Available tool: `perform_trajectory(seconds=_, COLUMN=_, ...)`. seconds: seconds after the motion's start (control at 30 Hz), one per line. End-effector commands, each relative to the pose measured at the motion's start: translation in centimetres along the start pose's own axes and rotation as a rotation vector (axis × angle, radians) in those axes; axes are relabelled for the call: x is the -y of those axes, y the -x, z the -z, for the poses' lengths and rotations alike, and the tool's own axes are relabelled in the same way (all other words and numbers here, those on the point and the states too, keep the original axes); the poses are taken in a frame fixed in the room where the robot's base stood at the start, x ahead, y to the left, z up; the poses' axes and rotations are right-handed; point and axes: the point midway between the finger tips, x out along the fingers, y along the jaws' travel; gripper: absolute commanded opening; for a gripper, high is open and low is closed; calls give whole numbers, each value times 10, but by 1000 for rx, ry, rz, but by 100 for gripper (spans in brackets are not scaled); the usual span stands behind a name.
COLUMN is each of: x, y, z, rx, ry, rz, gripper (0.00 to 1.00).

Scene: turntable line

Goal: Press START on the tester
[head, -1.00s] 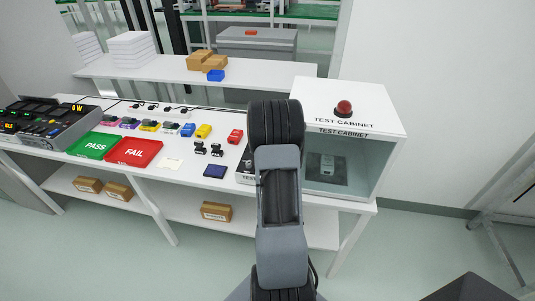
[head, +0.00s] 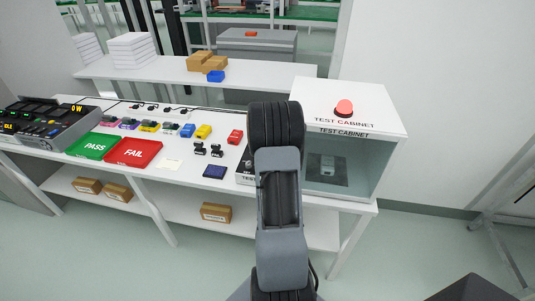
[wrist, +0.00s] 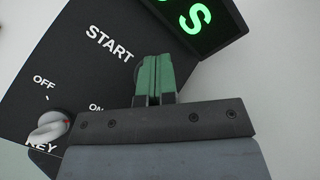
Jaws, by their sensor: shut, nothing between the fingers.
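The tester (head: 243,174) stands on the bench in the head view, mostly hidden behind my arm. In the wrist view its black panel (wrist: 85,75) fills the left, with the white START label (wrist: 109,44), a key switch (wrist: 48,127) marked OFF and ON, and a screen (wrist: 205,22) showing a green S. My gripper (wrist: 153,60) is shut and empty, its green fingertips over the panel just below the START label. A dark rounded edge shows beside the fingers; the button itself is mostly hidden, and I cannot tell whether they touch it.
The test cabinet (head: 390,150), with a bright red lamp (head: 344,108) on top, stands right of my arm.

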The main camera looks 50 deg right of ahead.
Motion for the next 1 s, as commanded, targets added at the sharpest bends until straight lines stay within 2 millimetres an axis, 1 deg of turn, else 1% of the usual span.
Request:
perform_trajectory(seconds=0.3, x=7, y=10, z=-7, rx=-1, ry=0, rz=-1, gripper=0)
perform_trajectory(seconds=0.77, x=8, y=12, z=-8, rx=0, ry=0, rz=0, gripper=0)
perform_trajectory(seconds=1.0, x=17, y=23, z=-17, rx=0, ry=0, rz=0, gripper=0)
